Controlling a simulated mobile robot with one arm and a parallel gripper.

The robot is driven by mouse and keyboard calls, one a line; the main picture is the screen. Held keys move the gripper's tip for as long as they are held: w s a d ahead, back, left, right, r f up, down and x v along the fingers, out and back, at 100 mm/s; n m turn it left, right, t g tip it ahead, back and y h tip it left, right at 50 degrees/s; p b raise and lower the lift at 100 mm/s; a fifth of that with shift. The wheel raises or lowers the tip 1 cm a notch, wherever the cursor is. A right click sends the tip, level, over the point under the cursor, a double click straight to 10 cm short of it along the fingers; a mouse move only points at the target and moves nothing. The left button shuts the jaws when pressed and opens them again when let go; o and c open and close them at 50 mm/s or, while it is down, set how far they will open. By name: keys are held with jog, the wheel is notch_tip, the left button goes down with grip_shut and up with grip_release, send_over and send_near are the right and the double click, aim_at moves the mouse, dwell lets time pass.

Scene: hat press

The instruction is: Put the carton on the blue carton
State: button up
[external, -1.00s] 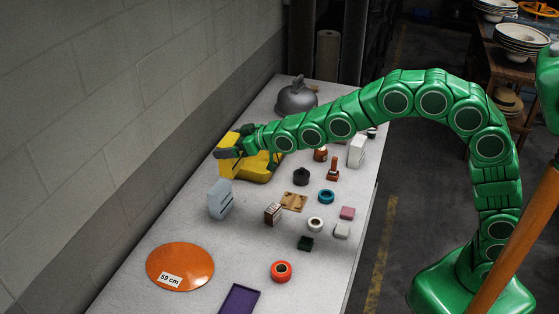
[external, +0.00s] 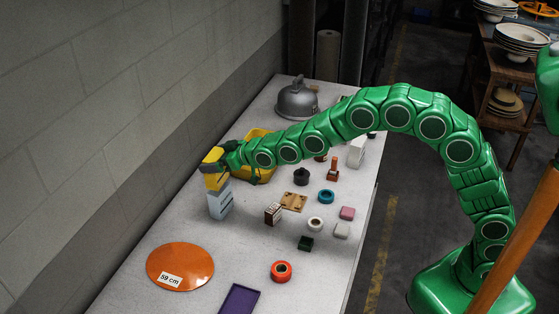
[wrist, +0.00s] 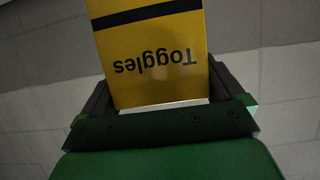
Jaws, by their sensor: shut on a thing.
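A yellow carton (external: 213,181) is held in my gripper (external: 222,160). In the wrist view the carton (wrist: 150,75) shows a black band and the upside-down word "Toggles", and it sits between the two dark fingers of my gripper (wrist: 162,98). The pale blue carton (external: 221,204) stands upright on the table near the wall. The yellow carton is directly above the blue carton in the external view, its lower edge meeting or nearly meeting the blue top. I cannot tell whether they touch. The blue carton is not visible in the wrist view.
A yellow bin (external: 262,172) stands just behind, partly hidden by my arm. An orange disc (external: 180,260) marked "59 cm" lies in front. A wooden pallet piece (external: 294,202), a brown box (external: 273,214) and several small items lie to the right. A grey kettle-like dome (external: 297,98) is behind.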

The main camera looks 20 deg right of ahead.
jog(key=shift+f, duration=1.1)
jog(key=shift+f, duration=0.1)
jog(key=o, duration=0.8)
jog(key=shift+c, duration=0.2)
jog(key=shift+d, duration=0.1)
jog(key=v, duration=1.2)
